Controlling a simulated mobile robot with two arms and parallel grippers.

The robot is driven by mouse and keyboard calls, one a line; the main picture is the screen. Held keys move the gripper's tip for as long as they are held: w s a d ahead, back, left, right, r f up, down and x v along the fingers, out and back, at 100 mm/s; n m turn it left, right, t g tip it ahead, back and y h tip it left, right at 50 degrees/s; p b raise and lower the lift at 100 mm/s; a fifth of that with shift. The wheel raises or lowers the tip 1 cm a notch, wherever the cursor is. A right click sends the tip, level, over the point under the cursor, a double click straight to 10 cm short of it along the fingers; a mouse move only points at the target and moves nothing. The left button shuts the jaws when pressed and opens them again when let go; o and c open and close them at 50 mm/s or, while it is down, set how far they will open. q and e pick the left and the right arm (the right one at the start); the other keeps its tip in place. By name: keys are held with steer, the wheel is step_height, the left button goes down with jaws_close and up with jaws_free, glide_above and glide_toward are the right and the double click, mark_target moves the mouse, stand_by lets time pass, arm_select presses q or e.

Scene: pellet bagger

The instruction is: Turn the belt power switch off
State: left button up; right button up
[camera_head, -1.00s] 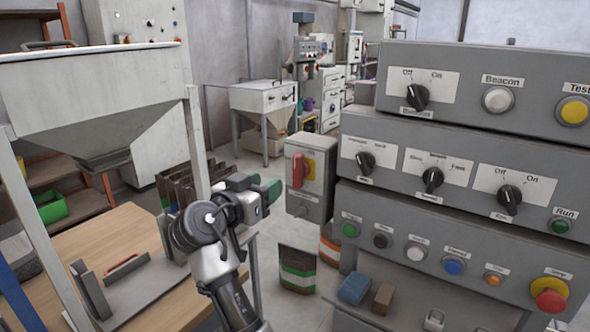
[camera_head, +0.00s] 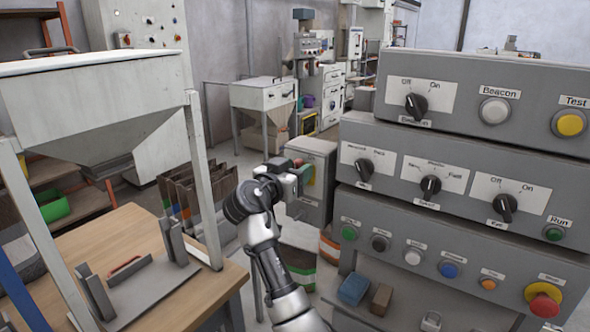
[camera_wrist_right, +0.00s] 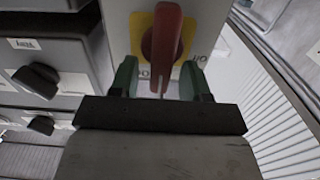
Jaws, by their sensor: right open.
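The belt power switch appears to be the red rotary handle (camera_wrist_right: 163,38) on a yellow plate (camera_wrist_right: 137,38), on the front of a grey box (camera_head: 313,208). In the right wrist view the handle stands roughly vertical. My right gripper (camera_wrist_right: 160,80) is open, its green fingers one on each side of the handle's lower end. I cannot tell whether they touch it. In the head view my right gripper (camera_head: 297,176) covers most of the handle and plate. Printed letters beside the plate are only partly readable. My left gripper is not in view.
A stacked control panel (camera_head: 450,140) with knobs and buttons stands close on the right. A hopper (camera_head: 100,105) on legs and a wooden table (camera_head: 130,225) are on the left. A blue block (camera_head: 353,289) and a brown block (camera_head: 381,299) lie below the panel.

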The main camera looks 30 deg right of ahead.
steer(key=shift+c, duration=0.2)
steer(key=c, duration=0.5)
steer(key=shift+c, duration=0.2)
steer(key=shift+n, duration=0.3)
steer(key=shift+w+a+f+n+p, duration=0.15)
steer(key=shift+w+f+n+p, duration=0.2)
steer(key=shift+n+p, duration=1.85)
steer(key=shift+w+a+f+n+p, duration=0.1)
steer(key=shift+w+f+n+p, duration=0.45)
steer(key=shift+n, duration=3.1)
steer(key=shift+w+a+f+n+p, duration=0.15)
steer(key=shift+n+p, duration=1.5)
steer(key=shift+n, duration=1.3)
